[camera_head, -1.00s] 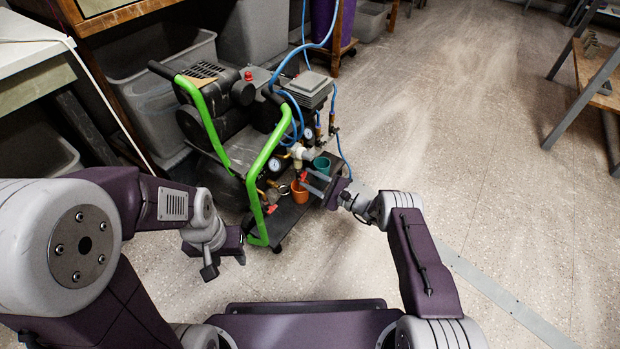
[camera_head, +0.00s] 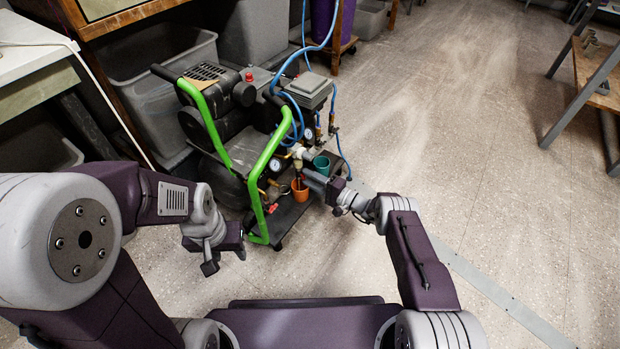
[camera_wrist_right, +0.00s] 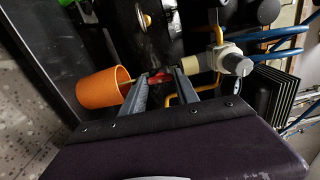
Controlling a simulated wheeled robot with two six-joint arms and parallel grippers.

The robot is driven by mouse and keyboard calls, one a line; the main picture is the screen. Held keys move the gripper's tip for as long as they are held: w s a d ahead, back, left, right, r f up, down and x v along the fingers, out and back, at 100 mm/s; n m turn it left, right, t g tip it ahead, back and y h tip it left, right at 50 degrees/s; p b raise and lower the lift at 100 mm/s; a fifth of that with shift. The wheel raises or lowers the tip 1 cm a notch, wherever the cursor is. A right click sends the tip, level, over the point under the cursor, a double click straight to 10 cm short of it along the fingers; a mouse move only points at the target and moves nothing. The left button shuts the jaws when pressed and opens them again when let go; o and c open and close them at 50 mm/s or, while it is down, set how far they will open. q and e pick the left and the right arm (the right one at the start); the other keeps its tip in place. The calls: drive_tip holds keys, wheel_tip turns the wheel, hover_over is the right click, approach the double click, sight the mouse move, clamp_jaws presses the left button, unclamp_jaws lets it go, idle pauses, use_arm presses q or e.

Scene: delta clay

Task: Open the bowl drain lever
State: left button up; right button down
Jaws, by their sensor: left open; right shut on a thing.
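A red lever (camera_wrist_right: 160,78) sits between the two fingers of my right gripper (camera_wrist_right: 160,86) in the right wrist view, beside the pale filter bowl (camera_wrist_right: 205,62). In the head view my right gripper (camera_head: 308,175) is shut at the front of the compressor, just below the pale bowl (camera_head: 298,151) and above the orange cup (camera_head: 300,194). The lever is hidden there. The orange cup also shows left of the fingers in the right wrist view (camera_wrist_right: 101,88). My left gripper (camera_head: 228,262) is open and empty, left of the compressor's green handle.
The compressor (camera_head: 220,145) has green handle bars (camera_head: 262,180), blue hoses and gauges around the bowl. A teal cup (camera_head: 321,165) stands beside the orange one. Grey bins (camera_head: 160,85) stand behind at the left.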

drive_tip(key=shift+n, duration=0.3)
idle(0.4)
drive_tip(key=c, duration=0.9)
unclamp_jaws()
drive_tip(key=shift+d, duration=0.1)
drive_tip(key=shift+p+v, duration=2.7)
drive_tip(key=shift+v, duration=1.8)
